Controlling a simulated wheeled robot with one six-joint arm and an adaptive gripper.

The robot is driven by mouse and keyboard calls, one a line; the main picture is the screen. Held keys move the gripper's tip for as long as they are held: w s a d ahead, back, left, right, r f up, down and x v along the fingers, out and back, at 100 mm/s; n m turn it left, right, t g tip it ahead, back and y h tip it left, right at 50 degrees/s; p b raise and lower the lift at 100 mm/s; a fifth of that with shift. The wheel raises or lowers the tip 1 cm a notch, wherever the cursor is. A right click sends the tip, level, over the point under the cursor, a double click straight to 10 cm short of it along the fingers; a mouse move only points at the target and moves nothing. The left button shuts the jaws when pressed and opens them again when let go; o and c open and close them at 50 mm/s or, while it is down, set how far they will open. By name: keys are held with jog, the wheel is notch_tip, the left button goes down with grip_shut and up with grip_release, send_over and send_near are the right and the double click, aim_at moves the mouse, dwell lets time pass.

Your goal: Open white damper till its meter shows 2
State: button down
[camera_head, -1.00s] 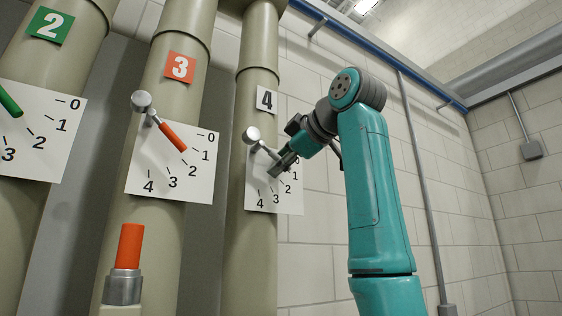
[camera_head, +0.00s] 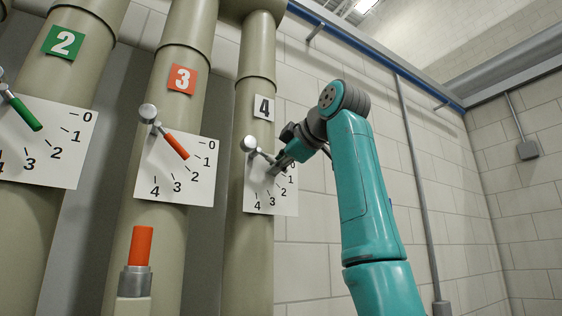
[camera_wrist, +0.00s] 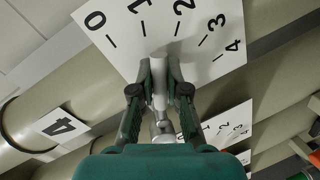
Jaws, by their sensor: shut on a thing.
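The white damper is the one on the pipe with the white 4 label (camera_head: 264,107). Its pale handle (camera_head: 262,153) runs down and right from a round silver knob (camera_head: 249,144). My gripper (camera_head: 275,168) is at the handle's outer end, in front of the white meter plate (camera_head: 258,196). In the wrist view my gripper (camera_wrist: 159,82) is shut on the handle (camera_wrist: 160,95), one finger on each side. The handle tip points between the 1 and 2 marks of the meter (camera_wrist: 208,68). In the head view my gripper hides part of the scale.
To the left are the orange damper handle (camera_head: 177,146) with label 3 (camera_head: 182,79) and the green handle (camera_head: 25,113) with label 2 (camera_head: 64,42). An orange-topped post (camera_head: 141,246) stands at the front. The block wall (camera_head: 472,220) is behind my arm on the right.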

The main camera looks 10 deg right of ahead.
jog(key=shift+r, duration=0.1)
jog(key=shift+r+n, duration=0.1)
jog(key=shift+n, duration=0.3)
jog(key=c, duration=1.2)
grip_release()
jog(key=shift+o, duration=0.2)
jog(key=shift+d, duration=0.1)
jog(key=v, duration=1.2)
